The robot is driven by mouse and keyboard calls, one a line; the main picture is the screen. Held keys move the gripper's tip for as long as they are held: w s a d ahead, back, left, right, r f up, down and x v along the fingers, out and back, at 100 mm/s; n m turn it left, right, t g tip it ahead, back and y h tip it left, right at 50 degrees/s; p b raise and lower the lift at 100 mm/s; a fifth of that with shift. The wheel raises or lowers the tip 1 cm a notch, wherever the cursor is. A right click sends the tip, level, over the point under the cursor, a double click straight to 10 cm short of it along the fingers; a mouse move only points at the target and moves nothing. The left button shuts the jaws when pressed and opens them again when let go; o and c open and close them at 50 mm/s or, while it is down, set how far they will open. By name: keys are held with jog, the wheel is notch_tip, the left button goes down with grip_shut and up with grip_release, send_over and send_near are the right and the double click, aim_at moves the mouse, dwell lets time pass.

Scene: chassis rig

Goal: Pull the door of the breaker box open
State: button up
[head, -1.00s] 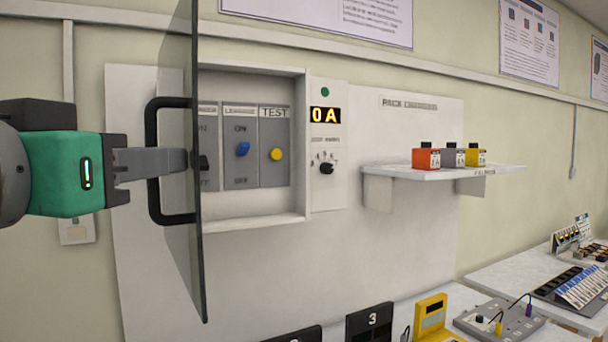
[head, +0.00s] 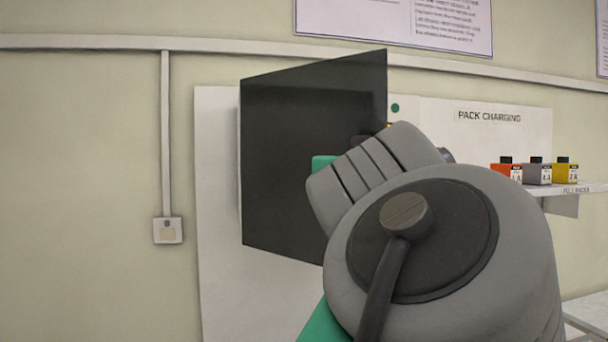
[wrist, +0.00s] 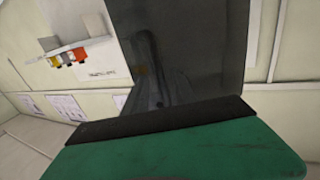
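The breaker box door (head: 300,150) is a dark panel in the head view. It stands ajar, its left edge farther off and its right edge nearer to me, with its outer face towards me. My arm covers its lower right part and the handle. The inside of the box is hidden behind the door. Only a bit of my green gripper (head: 320,162) shows in front of the door. In the wrist view the green gripper body (wrist: 185,150) lies close to the dark door (wrist: 190,50). Its fingers and any hold on the handle are out of sight.
A shelf (head: 582,188) with orange, grey and yellow packs (head: 535,172) juts out to the right. A wall socket (head: 167,230) is on the left. My large arm link fills the lower middle.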

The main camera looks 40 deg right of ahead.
jog(key=d+b, duration=0.1)
jog(key=d, duration=0.2)
jog(key=shift+w+d+b, duration=0.2)
jog(key=shift+b, duration=0.2)
jog(key=shift+c, duration=0.5)
